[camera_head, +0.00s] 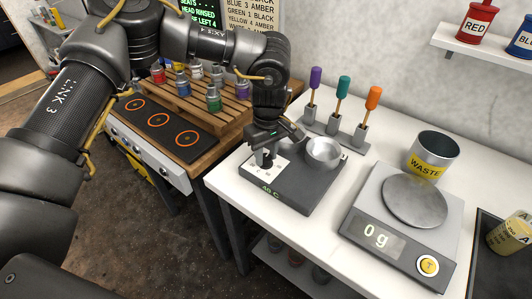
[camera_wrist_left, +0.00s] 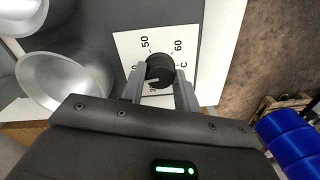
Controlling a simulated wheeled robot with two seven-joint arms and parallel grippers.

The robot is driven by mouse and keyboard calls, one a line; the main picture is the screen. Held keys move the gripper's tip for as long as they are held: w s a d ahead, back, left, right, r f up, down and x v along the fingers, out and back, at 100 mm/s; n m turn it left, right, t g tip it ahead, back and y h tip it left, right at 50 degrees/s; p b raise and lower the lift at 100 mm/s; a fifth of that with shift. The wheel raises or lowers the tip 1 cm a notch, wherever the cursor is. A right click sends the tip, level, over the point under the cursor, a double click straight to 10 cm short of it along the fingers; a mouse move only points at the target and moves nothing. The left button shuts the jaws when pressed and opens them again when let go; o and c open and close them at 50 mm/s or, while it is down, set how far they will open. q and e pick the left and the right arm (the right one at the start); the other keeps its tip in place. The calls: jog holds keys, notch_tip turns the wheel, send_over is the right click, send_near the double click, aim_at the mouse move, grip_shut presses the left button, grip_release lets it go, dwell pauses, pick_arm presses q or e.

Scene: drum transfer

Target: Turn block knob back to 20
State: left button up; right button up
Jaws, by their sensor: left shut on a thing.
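The block knob (camera_wrist_left: 159,69) is a round black knob on a white dial plate in the left wrist view. The marks 50 and 60 and a C show around it; other marks are partly covered. My left gripper (camera_wrist_left: 159,84) is shut on the knob, one finger on each side. In the head view my left gripper (camera_head: 268,157) reaches down over the dark heating block (camera_head: 300,192), whose front display reads about 40 C. A silver metal bowl (camera_head: 323,152) sits on the block to the right of the gripper. My right gripper is not in view.
A scale (camera_head: 405,228) reading 0 g and a WASTE can (camera_head: 433,155) stand to the right on the white table. Purple, teal and orange-handled tools (camera_head: 342,90) stand behind the block. A wooden pallet (camera_head: 200,100) with several small containers lies left.

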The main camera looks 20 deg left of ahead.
pick_arm(q)
jog(key=n, duration=0.9)
jog(key=shift+w+n, duration=0.1)
jog(key=shift+n, duration=0.3)
jog(key=n, duration=0.2)
jog(key=shift+n, duration=0.4)
jog(key=n+p, duration=0.1)
jog(key=n, duration=0.1)
jog(key=shift+n, duration=0.3)
jog(key=n+p, duration=0.1)
jog(key=n, duration=0.2)
jog(key=shift+a+r+n+h, duration=0.1)
jog(key=shift+n+h, duration=0.2)
jog(key=shift+n, duration=0.1)
jog(key=n+p, duration=0.1)
jog(key=n, duration=0.3)
jog(key=shift+p, duration=0.35)
jog(key=shift+n+p, duration=0.4)
jog(key=shift+n, duration=0.8)
